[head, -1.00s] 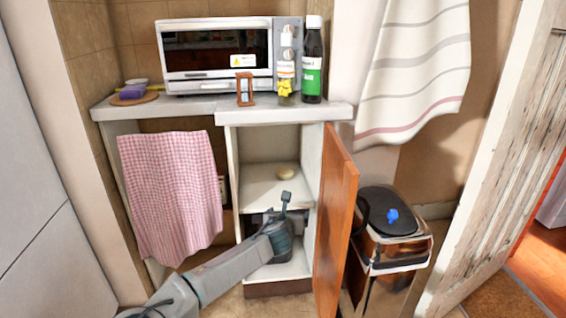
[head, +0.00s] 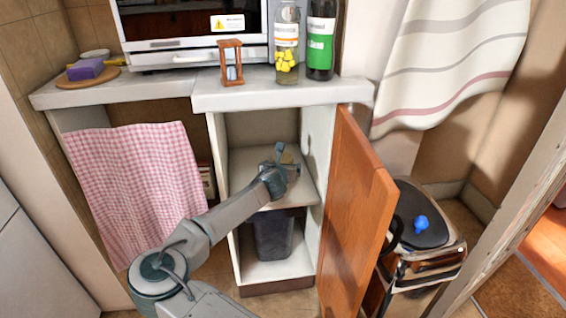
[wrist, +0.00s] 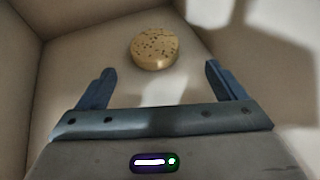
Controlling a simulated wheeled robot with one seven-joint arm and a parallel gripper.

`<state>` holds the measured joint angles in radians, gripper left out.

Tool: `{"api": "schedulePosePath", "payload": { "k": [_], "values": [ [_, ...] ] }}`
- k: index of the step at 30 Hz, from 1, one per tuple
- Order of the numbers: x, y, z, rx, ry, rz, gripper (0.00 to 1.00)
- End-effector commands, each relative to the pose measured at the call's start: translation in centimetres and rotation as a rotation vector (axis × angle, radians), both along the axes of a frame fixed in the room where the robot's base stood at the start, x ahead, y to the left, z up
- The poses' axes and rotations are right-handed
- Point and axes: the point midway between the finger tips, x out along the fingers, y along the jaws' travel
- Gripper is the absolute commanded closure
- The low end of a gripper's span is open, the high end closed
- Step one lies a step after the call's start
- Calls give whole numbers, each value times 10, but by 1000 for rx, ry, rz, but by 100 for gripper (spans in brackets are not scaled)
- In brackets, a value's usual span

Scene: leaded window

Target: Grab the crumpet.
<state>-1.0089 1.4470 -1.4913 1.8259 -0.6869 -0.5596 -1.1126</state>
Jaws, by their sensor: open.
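The crumpet (wrist: 154,48) is a round, golden-brown disc with dark pits on top. In the wrist view it lies flat on the pale cupboard shelf (wrist: 80,45), just beyond my gripper (wrist: 159,72). The two blue-grey fingers are open and spread wider than the crumpet, with nothing between them. The crumpet sits ahead of the fingertips, roughly centred between them, and apart from them. In the head view my gripper (head: 283,160) reaches into the open cupboard above the upper shelf and mostly hides the crumpet.
The cupboard's wooden door (head: 355,215) stands open to the right of my arm. A dark bin (head: 273,236) is under the shelf. A checked cloth (head: 135,185) hangs to the left. The worktop (head: 280,97) overhangs the opening.

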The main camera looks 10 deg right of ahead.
Motion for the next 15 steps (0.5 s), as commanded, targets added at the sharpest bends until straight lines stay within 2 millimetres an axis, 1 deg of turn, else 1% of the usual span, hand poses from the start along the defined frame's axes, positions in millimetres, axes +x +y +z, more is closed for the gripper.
{"api": "schedulePosePath", "payload": {
  "k": [1, 3, 10, 15],
  "values": [
    [7, -2, -5, -1, 0, 0, 10],
    [13, -3, -7, 0, 0, 1, 10],
    [25, -5, -11, 0, 0, 3, 10],
    [46, -8, -17, -1, -2, 2, 10]
  ]
}}
